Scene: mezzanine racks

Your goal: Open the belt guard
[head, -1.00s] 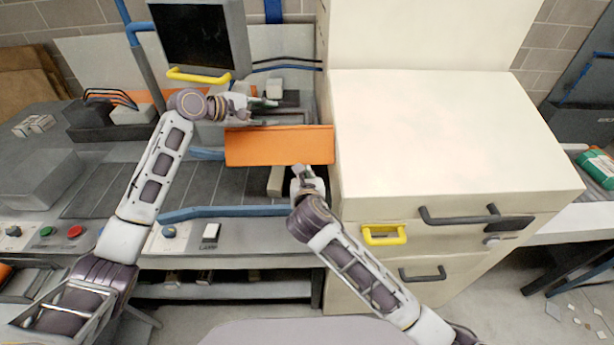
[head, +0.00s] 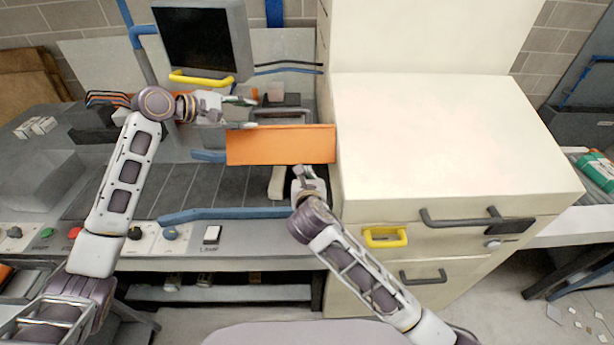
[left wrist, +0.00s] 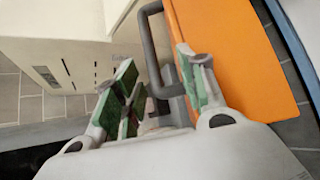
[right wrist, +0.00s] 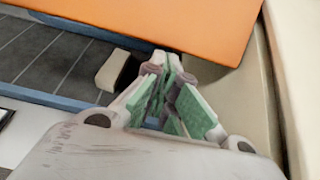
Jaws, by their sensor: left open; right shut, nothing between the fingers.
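The belt guard is the orange panel (head: 280,146) over the conveyor, beside the cream cabinet; it also fills the upper right of the left wrist view (left wrist: 235,60). A dark grey bar handle (head: 282,111) stands along its upper edge. My left gripper (head: 247,112) is open at the left end of this handle. In the left wrist view the handle (left wrist: 151,45) shows in the gap between the spread fingers; I cannot tell whether they touch it. My right gripper (head: 307,172) is shut and empty, just below the panel's lower right corner, near the cabinet side (right wrist: 262,75).
The cream cabinet (head: 450,135) closely bounds the right side. A monitor (head: 200,40) with a yellow handle (head: 202,78) hangs above my left forearm. A blue rail (head: 225,213) runs along the conveyor front. The dark conveyor bed (head: 190,187) is mostly clear.

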